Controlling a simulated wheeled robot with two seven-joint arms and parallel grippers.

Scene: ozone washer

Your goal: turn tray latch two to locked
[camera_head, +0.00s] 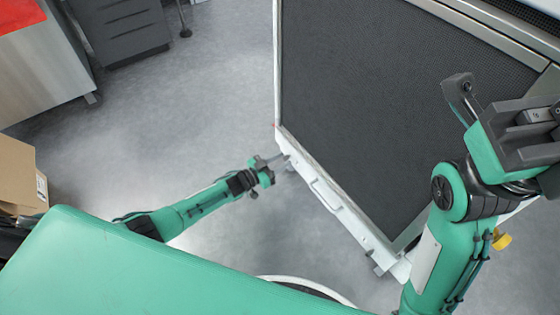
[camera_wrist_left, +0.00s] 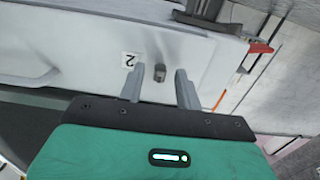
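Tray latch two (camera_wrist_left: 159,72) is a small grey knob on the white front edge of the tray, beside a label "2" (camera_wrist_left: 130,59). In the left wrist view my left gripper (camera_wrist_left: 158,78) is open, with one finger on each side of the knob. I cannot tell whether either finger touches it. In the head view my left gripper (camera_head: 275,161) is at the left corner of the tray's white edge (camera_head: 356,222), where the latch is too small to make out. My right gripper (camera_head: 495,110) is at the upper right, and its finger state is unclear.
The large dark tray panel (camera_head: 360,100) fills the middle right, with a white handle (camera_head: 325,194) along its front edge. A red-tipped part (camera_wrist_left: 260,47) lies right of the latch. A cardboard box (camera_head: 18,175) and metal cabinet (camera_head: 42,65) stand left.

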